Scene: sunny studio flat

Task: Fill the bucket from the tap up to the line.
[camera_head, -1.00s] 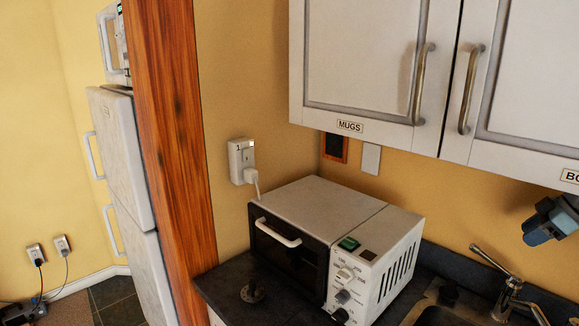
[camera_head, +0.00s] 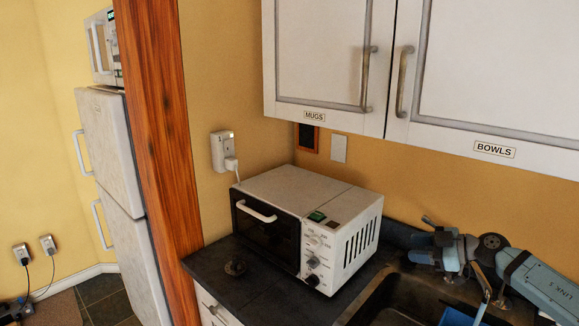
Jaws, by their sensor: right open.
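My right gripper (camera_head: 422,257) is open and reaches in from the right, over the back of the sink and pointing left. The arm and gripper cover most of the tap. A small grey piece, likely the tip of the tap's lever (camera_head: 430,222), shows just above the gripper; I cannot tell whether they touch. No fill line or water can be made out. My left gripper is out of view.
The sink (camera_head: 385,300) is set in the dark worktop (camera_head: 250,290). A white toaster oven (camera_head: 300,190) stands left of it. Cupboards labelled MUGS and BOWLS (camera_head: 490,80) hang above. A wooden post (camera_head: 160,130) and a white fridge (camera_head: 112,150) are at left.

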